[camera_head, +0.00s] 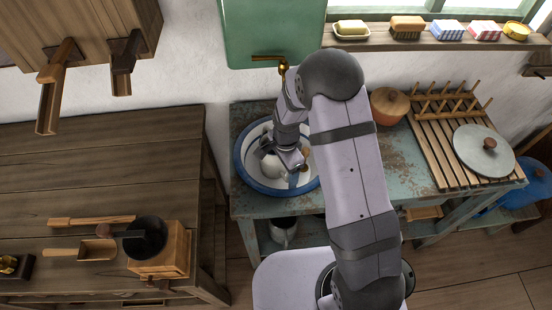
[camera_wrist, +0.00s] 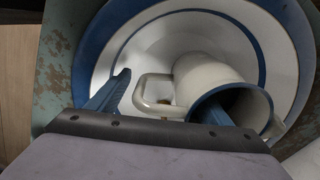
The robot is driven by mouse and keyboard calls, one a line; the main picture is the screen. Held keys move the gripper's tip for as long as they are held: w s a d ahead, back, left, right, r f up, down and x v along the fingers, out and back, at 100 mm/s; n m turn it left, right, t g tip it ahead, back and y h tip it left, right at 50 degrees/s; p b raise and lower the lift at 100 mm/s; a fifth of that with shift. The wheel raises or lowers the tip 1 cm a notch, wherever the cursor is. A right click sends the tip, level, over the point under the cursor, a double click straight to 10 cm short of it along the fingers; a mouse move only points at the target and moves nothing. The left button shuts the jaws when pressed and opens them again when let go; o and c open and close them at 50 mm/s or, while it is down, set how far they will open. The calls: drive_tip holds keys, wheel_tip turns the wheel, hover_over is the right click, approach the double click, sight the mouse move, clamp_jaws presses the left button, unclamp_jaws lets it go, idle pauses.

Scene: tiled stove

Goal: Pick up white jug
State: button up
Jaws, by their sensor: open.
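The white jug (camera_wrist: 205,80) lies on its side in the white, blue-banded basin (camera_wrist: 125,20) in the wrist view. Its blue-rimmed mouth faces the lower right and its loop handle points left. In the head view the jug (camera_head: 272,166) is partly hidden by my gripper (camera_head: 291,172). In the wrist view my gripper (camera_wrist: 163,92) is open, with its blue fingers on either side of the handle. The left finger is left of the handle. The right finger overlaps the jug's mouth; I cannot tell whether it touches or reaches inside.
The basin's wall surrounds the jug. A brass tap (camera_head: 283,66) is behind it. A wooden counter (camera_head: 100,165) is at left.

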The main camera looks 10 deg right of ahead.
drive_tip(key=shift+f, duration=0.5)
drive_tip(key=c, duration=1.7)
drive_tip(key=shift+r, duration=0.1)
clamp_jaws()
drive_tip(key=shift+w+r, duration=0.1)
drive_tip(key=shift+r+b, duration=0.8)
drive_tip(key=shift+r, duration=4.05)
